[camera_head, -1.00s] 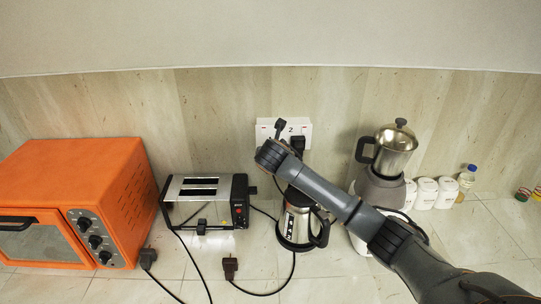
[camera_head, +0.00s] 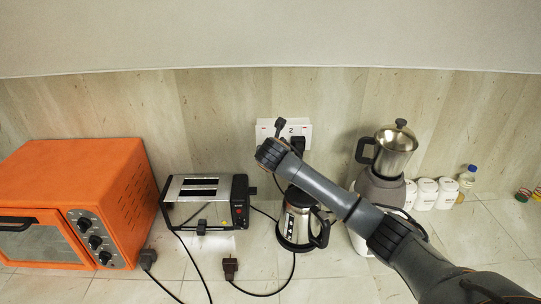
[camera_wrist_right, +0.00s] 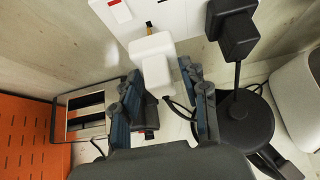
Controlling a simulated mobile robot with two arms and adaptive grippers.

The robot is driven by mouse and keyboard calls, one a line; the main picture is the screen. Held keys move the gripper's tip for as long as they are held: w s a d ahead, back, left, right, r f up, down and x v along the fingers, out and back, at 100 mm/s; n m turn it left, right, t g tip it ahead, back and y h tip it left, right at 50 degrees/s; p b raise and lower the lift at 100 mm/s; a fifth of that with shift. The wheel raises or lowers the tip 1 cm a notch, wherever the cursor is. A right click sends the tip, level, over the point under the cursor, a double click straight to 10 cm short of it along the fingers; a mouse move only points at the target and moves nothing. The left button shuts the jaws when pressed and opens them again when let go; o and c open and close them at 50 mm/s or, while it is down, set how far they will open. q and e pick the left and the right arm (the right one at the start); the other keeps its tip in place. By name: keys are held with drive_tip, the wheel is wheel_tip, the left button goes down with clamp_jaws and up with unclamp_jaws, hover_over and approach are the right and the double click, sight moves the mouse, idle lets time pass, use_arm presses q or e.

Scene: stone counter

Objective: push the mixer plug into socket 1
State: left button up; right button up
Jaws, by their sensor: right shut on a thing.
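My right gripper (camera_wrist_right: 165,100) is shut on the white mixer plug (camera_wrist_right: 153,58), whose body sits between the two dark fingers. A brass pin stands out from the plug's far end and shows against the white socket plate (camera_wrist_right: 172,14). The pin looks outside the plate; its exact gap to the socket 1 holes cannot be told. My left gripper is not in view.
A black plug (camera_wrist_right: 236,28) fills the right-hand socket. A steel kettle (camera_head: 296,222) stands below the plate. A toaster (camera_head: 200,205) and orange oven (camera_head: 75,190) are on the left. Loose dark plugs (camera_head: 148,259) (camera_head: 230,267) lie in front. White jars (camera_head: 425,192) stand at right.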

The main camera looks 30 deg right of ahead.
drive_tip(key=shift+w+d, duration=0.25)
drive_tip(key=shift+w, duration=0.3)
drive_tip(key=shift+w+d, duration=0.25)
drive_tip(key=shift+w, duration=0.25)
drive_tip(key=o, duration=1.2)
drive_tip(key=shift+o, duration=0.2)
drive_tip(key=v, duration=1.2)
